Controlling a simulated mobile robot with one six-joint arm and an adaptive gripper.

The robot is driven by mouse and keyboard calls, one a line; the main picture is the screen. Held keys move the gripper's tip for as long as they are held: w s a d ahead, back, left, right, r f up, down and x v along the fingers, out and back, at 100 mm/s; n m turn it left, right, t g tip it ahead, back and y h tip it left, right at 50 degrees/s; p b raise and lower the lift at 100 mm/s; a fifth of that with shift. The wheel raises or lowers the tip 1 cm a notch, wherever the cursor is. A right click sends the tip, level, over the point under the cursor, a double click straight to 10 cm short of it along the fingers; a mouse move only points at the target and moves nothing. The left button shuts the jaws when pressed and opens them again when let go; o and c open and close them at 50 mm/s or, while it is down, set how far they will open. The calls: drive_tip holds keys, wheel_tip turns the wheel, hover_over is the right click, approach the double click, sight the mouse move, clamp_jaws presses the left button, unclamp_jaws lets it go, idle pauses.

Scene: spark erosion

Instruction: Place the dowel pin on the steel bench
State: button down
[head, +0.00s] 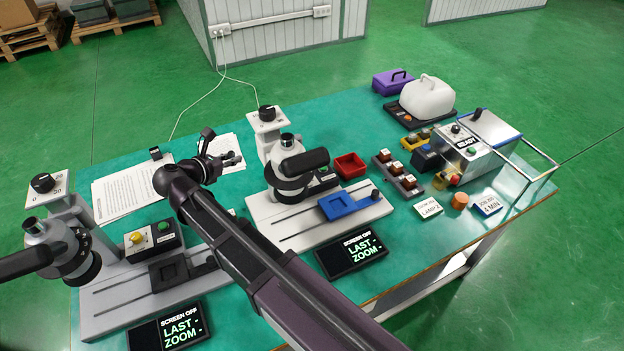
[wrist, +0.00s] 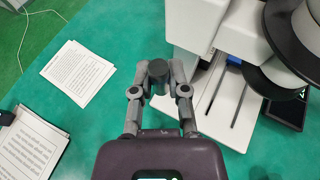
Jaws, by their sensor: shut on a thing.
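My gripper (head: 218,158) is over the back left part of the bench, between the papers and the middle microscope stand. In the wrist view its two fingers (wrist: 158,78) are shut on a short dark grey cylinder, which looks like the dowel pin (wrist: 158,71). The pin is too small to make out clearly in the head view. The bench (head: 325,120) has a teal top and grey metal legs. Its bare top (wrist: 115,50) shows below the gripper in the wrist view. I cannot tell whether the pin touches it.
Printed papers (head: 130,190) lie left of and behind the gripper. A microscope stand (head: 270,210) is close on the right, another (head: 100,290) at front left. A red tray (head: 350,165), switch blocks and a metal box (head: 465,150) fill the right side. The back middle is clear.

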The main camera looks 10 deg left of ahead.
sight(237, 203)
drive_tip(key=shift+f, duration=0.1)
drive_tip(key=shift+w+a+f+b, duration=0.1)
drive_tip(key=shift+w+f+b, duration=0.1)
drive_tip(key=shift+f+b, duration=0.4)
drive_tip(key=shift+w+a+f+b, duration=0.1)
drive_tip(key=shift+w+f+b, duration=0.05)
drive_tip(key=shift+f+b, duration=0.35)
drive_tip(key=w+a+f+m+h+b, duration=0.1)
drive_tip(key=f+b, duration=0.4)
drive_tip(key=w+a+f+m+g+h+b, duration=0.1)
drive_tip(key=a+f+b, duration=0.1)
drive_tip(key=f+b, duration=0.4)
drive_tip(key=w+a+f+m+g+h+b, duration=0.1)
drive_tip(key=f+b, duration=0.4)
drive_tip(key=shift+a+f, duration=0.15)
drive_tip(key=shift+a, duration=0.05)
drive_tip(key=shift+w+d, duration=0.1)
drive_tip(key=w+d, duration=0.3)
drive_tip(key=w, duration=0.1)
drive_tip(key=w+d, duration=0.4)
drive_tip(key=w, duration=0.1)
drive_tip(key=w+d, duration=0.4)
drive_tip(key=w, duration=0.1)
drive_tip(key=shift+f+b, duration=1.75)
drive_tip(key=shift+b, duration=0.25)
